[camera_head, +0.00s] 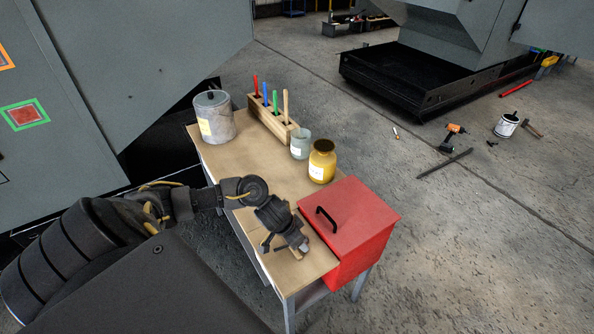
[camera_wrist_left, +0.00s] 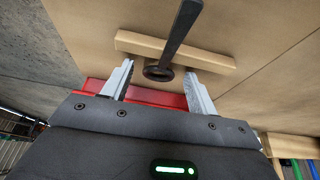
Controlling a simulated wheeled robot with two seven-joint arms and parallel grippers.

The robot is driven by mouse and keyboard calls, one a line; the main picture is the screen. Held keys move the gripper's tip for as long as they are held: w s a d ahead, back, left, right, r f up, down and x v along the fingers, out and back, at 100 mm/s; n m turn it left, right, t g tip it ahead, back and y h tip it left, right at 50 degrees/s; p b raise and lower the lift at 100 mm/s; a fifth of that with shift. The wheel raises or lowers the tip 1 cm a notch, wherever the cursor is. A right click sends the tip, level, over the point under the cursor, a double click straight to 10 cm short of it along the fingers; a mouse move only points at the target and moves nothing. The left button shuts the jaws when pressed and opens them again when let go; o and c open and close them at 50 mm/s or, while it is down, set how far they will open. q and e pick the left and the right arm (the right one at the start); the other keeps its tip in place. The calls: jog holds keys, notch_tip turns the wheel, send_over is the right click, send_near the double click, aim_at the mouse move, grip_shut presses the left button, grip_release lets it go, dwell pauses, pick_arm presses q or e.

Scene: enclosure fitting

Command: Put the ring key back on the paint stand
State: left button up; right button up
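A wooden-topped table (camera_head: 235,160) carries paint pots and a wooden block with coloured sticks; it looks like the paint stand. In the left wrist view a black key (camera_wrist_left: 181,28) with a round end lies across a pale wooden strip (camera_wrist_left: 215,62) on the table top. My left gripper (camera_wrist_left: 159,70) is open, with its two fingers apart on either side of the key's round end and gaps on both sides. In the head view my left gripper (camera_head: 298,243) is low over the table's near end, beside the red box; the key is not clear there. My right gripper is not in view.
A red box (camera_head: 352,222) with a black handle stands right of my left gripper. A yellow jar (camera_head: 322,162), pale cup (camera_head: 300,146), stick block (camera_head: 268,122) and grey pot (camera_head: 213,122) stand farther back. A large grey cabinet is at left. The table's middle is clear.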

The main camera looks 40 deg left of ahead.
aim_at(284, 247)
pick_arm(q)
jog(key=shift+r, duration=0.4)
jog(key=p+v, duration=0.4)
jog(key=v, duration=0.7)
jog(key=shift+s+r, duration=0.2)
jog(key=shift+s, duration=0.05)
jog(key=shift+a, duration=0.1)
